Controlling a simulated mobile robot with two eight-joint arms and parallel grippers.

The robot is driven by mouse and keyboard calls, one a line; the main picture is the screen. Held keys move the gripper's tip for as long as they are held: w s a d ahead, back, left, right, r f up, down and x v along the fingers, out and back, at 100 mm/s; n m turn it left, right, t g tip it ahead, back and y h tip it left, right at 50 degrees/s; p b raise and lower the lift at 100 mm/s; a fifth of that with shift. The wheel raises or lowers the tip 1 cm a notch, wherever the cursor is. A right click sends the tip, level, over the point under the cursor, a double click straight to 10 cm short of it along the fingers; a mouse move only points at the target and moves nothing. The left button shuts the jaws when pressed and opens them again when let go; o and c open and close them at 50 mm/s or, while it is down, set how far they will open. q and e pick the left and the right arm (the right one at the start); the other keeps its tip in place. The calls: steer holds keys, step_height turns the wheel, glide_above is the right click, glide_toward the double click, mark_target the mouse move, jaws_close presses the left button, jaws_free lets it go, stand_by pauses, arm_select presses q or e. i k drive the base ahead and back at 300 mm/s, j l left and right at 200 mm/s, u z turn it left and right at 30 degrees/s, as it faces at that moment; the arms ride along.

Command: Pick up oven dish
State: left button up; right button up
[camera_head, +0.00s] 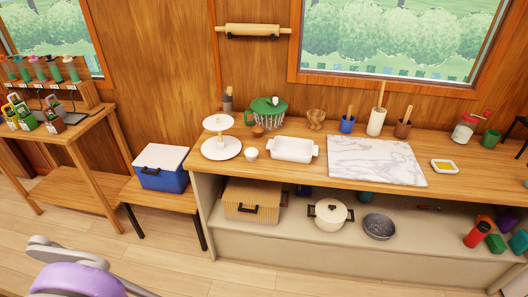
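The white oven dish (292,150) is rectangular with a small handle at each short end. It sits upright on the wooden counter (262,172), a little left of the white marble board (376,160). It looks empty. Neither of my grippers shows in the head view, and nothing is holding the dish.
A small white cup (251,154) and a two-tier white stand (221,147) are left of the dish. A green-lidded colander (268,112) and a wooden goblet (316,119) stand behind it. A pot (330,214) is on the shelf below. The counter's front strip is clear.

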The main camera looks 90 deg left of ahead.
mark_target(289, 150)
steer(key=u, duration=2.75)
steer(key=i+u, duration=0.2)
steer(key=i, duration=0.65)
steer(key=i+l+u, duration=0.2)
steer(key=i, duration=0.6)
